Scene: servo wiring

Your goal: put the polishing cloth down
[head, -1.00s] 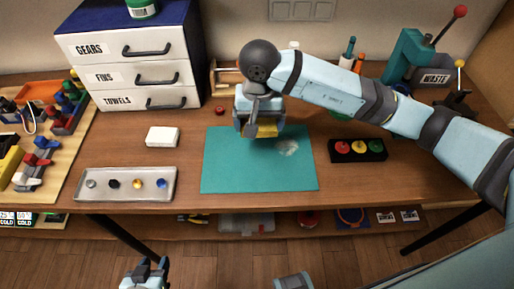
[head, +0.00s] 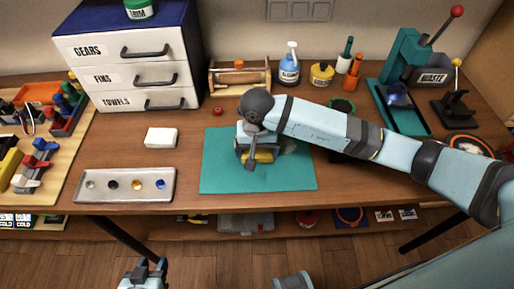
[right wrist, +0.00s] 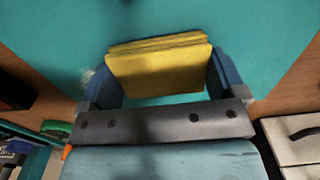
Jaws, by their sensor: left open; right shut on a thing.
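The yellow folded polishing cloth (head: 264,156) is in my right gripper (head: 256,160), over the middle of the teal mat (head: 218,178). In the right wrist view the cloth (right wrist: 160,70) sits between the two blue fingers (right wrist: 165,88). I cannot tell whether the cloth touches the mat. A pale smudge on the mat shows partly beside the left finger in the right wrist view; my arm mostly covers it in the head view. My left gripper (head: 144,272) is open and empty at the bottom edge, in front of the table.
A white block (head: 161,137) and a grey tray (head: 126,184) with several small parts lie left of the mat. A drawer cabinet (head: 140,75), wooden rack (head: 238,78), bottles and a teal press (head: 405,75) stand at the back. The mat's front part is bare.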

